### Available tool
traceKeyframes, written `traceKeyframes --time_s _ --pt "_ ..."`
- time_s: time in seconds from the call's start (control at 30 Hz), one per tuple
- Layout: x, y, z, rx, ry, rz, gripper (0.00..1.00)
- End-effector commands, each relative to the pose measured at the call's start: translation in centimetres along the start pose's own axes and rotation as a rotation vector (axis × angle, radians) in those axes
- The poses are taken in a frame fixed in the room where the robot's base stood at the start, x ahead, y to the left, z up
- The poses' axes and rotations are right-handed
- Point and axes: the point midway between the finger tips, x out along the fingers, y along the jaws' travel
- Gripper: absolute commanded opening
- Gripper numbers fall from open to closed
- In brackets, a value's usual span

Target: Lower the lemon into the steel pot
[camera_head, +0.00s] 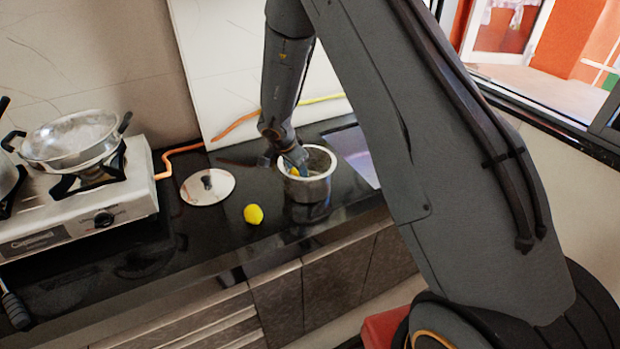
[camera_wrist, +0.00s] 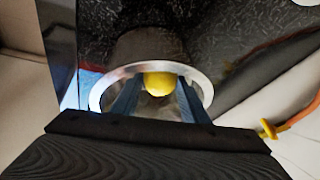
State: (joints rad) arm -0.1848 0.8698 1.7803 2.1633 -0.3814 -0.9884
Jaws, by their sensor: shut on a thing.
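The steel pot (camera_head: 312,188) stands open on the dark counter, right of the middle of the head view. My gripper (camera_head: 296,168) points down at the pot's mouth, with its fingers at or just inside the rim. It is shut on a yellow lemon (camera_wrist: 159,84), which sits between the two fingers in the wrist view, inside the ring of the pot's rim (camera_wrist: 97,92). In the head view only a bit of yellow shows by the fingertips. The lemon's height above the pot's floor cannot be told. A second yellow lemon (camera_head: 253,214) lies on the counter, left of the pot.
A round lid (camera_head: 207,187) with a dark knob lies left of the pot. A gas stove (camera_head: 77,217) with a steel wok (camera_head: 72,138) stands at the left, its orange hose (camera_head: 178,150) running along the wall. A sink (camera_head: 355,152) lies right of the pot.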

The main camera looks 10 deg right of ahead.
Motion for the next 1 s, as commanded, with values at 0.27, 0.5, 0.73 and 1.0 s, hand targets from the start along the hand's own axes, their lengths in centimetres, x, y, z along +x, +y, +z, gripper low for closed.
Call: traceKeyframes --time_s 0.27,0.5,0.73,1.0 --pt "0.38 0.07 0.17 0.0 0.0 0.0 0.17" --pt "0.68 0.12 0.29 0.001 0.0 0.0 0.17" --pt "0.93 0.15 0.39 0.0 0.0 0.0 0.17" --pt "0.88 0.15 0.38 0.0 0.0 0.0 0.54"
